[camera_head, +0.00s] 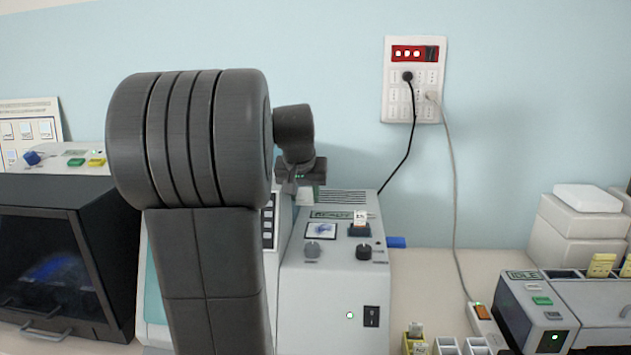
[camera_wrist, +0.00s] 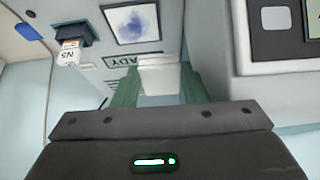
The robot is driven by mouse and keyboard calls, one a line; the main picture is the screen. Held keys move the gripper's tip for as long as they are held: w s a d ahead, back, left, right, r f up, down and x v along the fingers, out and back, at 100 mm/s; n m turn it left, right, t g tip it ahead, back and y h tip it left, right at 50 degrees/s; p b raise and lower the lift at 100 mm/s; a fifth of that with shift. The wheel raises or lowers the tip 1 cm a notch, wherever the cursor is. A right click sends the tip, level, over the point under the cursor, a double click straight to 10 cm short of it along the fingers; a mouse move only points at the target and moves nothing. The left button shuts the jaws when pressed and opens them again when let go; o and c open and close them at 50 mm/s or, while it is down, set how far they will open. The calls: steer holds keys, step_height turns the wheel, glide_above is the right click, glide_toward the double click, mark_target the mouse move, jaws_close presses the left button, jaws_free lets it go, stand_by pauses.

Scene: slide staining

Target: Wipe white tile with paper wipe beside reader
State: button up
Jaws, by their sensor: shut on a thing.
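My gripper (camera_wrist: 158,78) is shut on a white folded piece, which looks like the paper wipe (camera_wrist: 160,62), held between two green fingers. In the head view my gripper (camera_head: 302,186) is above the back of the grey-white reader (camera_head: 330,285), partly hidden by my arm. A white square with a blue-purple smear, perhaps the white tile, lies on the reader's sloped top; it shows in the head view (camera_head: 321,231) and in the wrist view (camera_wrist: 132,20). The wipe appears apart from the square; the exact gap cannot be told.
A dark slot with a small labelled card (camera_head: 361,217) and two knobs (camera_head: 363,251) are on the reader. A black cabinet (camera_head: 60,262) stands left. A power strip (camera_head: 483,312), another machine (camera_head: 540,315) and stacked white boxes (camera_head: 583,215) stand right. Cords hang from a wall panel (camera_head: 414,80).

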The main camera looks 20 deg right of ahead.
steer(key=f, duration=0.2)
steer(key=f+g+p, duration=0.1)
steer(key=shift+s+a, duration=0.15)
steer(key=shift+s, duration=0.15)
steer(key=shift+f+y, duration=0.3)
steer(key=shift+f, duration=0.05)
steer(key=shift+w+r+p, duration=0.2)
steer(key=shift+r+p, duration=0.95)
steer(key=shift+r, duration=0.2)
steer(key=shift+w+r, duration=0.1)
steer(key=shift+w, duration=0.5)
steer(key=shift+r, duration=0.15)
steer(key=shift+s, duration=0.1)
